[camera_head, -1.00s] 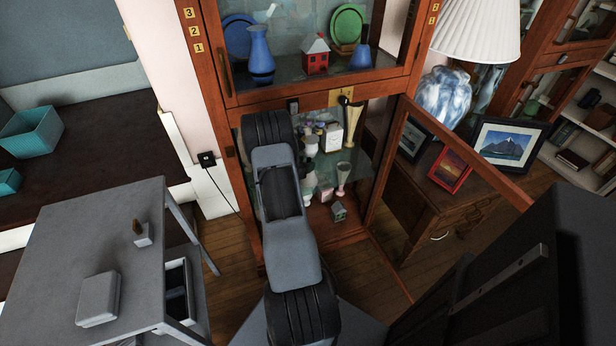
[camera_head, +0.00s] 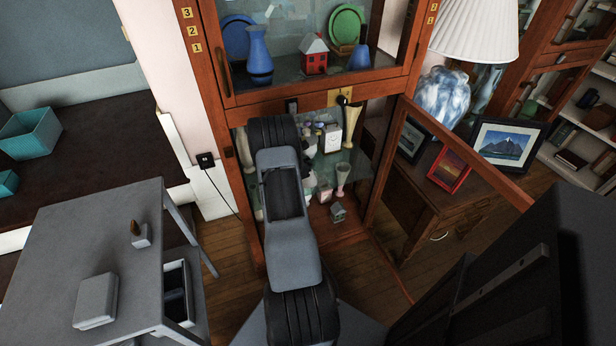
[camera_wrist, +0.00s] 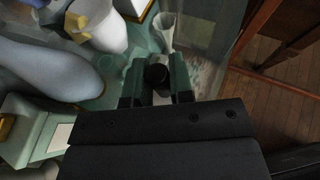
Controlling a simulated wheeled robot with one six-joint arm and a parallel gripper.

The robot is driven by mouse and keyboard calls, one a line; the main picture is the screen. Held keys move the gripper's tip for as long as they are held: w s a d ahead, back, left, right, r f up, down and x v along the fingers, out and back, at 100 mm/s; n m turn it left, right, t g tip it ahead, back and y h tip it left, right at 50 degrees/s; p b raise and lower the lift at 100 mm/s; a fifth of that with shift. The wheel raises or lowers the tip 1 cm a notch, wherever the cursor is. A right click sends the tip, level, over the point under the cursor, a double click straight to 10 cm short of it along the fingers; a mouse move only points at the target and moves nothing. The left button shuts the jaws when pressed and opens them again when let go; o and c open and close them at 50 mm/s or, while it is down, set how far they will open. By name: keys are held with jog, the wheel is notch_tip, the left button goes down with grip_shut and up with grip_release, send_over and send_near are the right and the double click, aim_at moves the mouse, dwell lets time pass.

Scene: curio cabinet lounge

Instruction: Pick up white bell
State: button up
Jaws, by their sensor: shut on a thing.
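My gripper (camera_wrist: 157,82) shows in the wrist view, its two fingers closed on a small dark, round-topped piece. I take this piece to be the handle of the white bell (camera_wrist: 157,74). The bell's white body is not clearly visible below it. In the head view my arm reaches into the open lower part of the wooden cabinet (camera_head: 245,160). There the arm hides the gripper's fingertips and the thing they hold.
A pale flared vase (camera_wrist: 166,30) stands just beyond the fingers, over the glass shelf. Large pale objects crowd the left of the wrist view. The open cabinet door (camera_head: 465,150) stands to the right. A grey table (camera_head: 95,235) is at the left.

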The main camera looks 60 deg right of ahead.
grip_shut()
notch_tip(320, 180, up, 10)
jog(key=shift+r+p, duration=0.1)
jog(key=shift+p, duration=0.85)
jog(key=shift+o, duration=1.3)
grip_release()
grip_shut()
